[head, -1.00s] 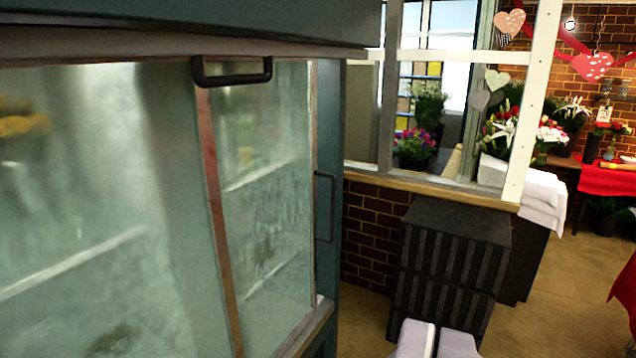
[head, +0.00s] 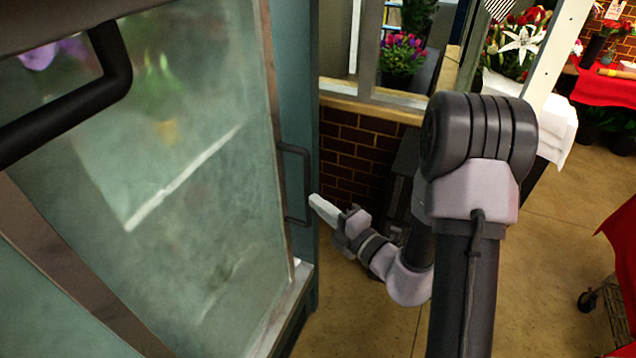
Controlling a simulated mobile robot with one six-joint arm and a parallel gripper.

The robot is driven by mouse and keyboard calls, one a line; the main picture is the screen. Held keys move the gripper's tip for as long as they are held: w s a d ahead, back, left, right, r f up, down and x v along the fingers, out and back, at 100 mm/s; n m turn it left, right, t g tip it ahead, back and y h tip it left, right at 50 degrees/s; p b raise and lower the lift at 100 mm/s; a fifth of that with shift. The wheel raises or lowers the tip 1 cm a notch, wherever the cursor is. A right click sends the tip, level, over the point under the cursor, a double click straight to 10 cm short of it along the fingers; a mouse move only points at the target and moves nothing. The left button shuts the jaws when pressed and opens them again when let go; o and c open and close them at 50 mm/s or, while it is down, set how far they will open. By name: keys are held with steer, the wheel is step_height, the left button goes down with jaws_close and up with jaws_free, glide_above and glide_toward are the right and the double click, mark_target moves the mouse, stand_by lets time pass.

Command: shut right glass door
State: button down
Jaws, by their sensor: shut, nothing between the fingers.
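The right glass door (head: 185,190) is a frosted pane on the front of a teal cabinet, filling the left of the head view. Its dark upright handle (head: 307,185) is near the door's right edge. My gripper (head: 316,203) is shut and empty, with its pale fingers pointing left. The fingertips are just right of the handle's lower part. I cannot tell whether they touch it. The door's right edge lies close to the cabinet's side post (head: 299,60); whether a gap remains is unclear.
A second, thick dark handle (head: 120,65) crosses the upper left close to the camera. A brick half-wall (head: 352,140) and a dark crate stack stand behind my gripper. Flowers (head: 402,55) stand beyond the window. The floor (head: 560,230) to the right is open, with a wheeled cart (head: 603,310) at the edge.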

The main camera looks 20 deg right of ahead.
mark_target(308, 178)
steer(key=w, duration=0.6)
steer(key=w+a, duration=0.1)
steer(key=w, duration=0.2)
steer(key=shift+w, duration=0.15)
steer(key=shift+w+d, duration=0.2)
